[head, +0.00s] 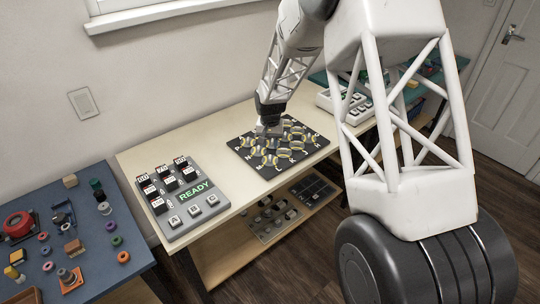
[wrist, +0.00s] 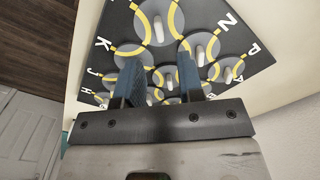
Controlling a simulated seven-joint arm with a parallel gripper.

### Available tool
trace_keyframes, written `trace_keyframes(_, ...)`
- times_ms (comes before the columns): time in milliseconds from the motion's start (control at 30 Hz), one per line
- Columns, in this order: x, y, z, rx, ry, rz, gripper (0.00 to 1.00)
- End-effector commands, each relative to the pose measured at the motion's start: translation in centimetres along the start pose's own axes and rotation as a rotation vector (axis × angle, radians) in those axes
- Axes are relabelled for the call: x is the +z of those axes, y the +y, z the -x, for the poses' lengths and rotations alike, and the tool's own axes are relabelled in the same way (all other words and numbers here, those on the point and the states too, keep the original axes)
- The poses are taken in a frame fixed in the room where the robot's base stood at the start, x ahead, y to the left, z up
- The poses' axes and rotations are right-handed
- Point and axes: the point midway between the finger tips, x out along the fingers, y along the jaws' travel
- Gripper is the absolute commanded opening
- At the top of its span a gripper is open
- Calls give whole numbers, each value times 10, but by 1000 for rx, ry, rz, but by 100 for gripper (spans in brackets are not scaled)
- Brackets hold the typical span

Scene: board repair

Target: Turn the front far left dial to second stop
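The dial board (head: 266,176) is a dark panel on the pale bench, carrying several round grey dials with white pointer knobs, yellow arcs and white letters. My gripper (head: 270,130) is pointed down over the board's far side and hides part of it. In the wrist view the gripper (wrist: 160,75) is open, its two blue-padded fingers apart with nothing held. One large dial (wrist: 157,28) shows just beyond the fingertips, another (wrist: 200,54) to its right, and a smaller one (wrist: 168,82) between the fingers. I cannot tell which dial is the front far left one, nor its stop.
A grey panel with a green READY screen (head: 195,191) stands left of the board. A white keyed device (head: 338,103) is behind on the right. A blue table (head: 95,262) with loose parts is at left. More panels lie on the lower shelf (head: 205,263).

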Motion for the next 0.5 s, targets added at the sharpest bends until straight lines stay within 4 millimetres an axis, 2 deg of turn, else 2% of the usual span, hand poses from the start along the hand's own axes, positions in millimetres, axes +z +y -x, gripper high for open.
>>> trace_keyframes(500,0,0,-55,1,-1,0,35)
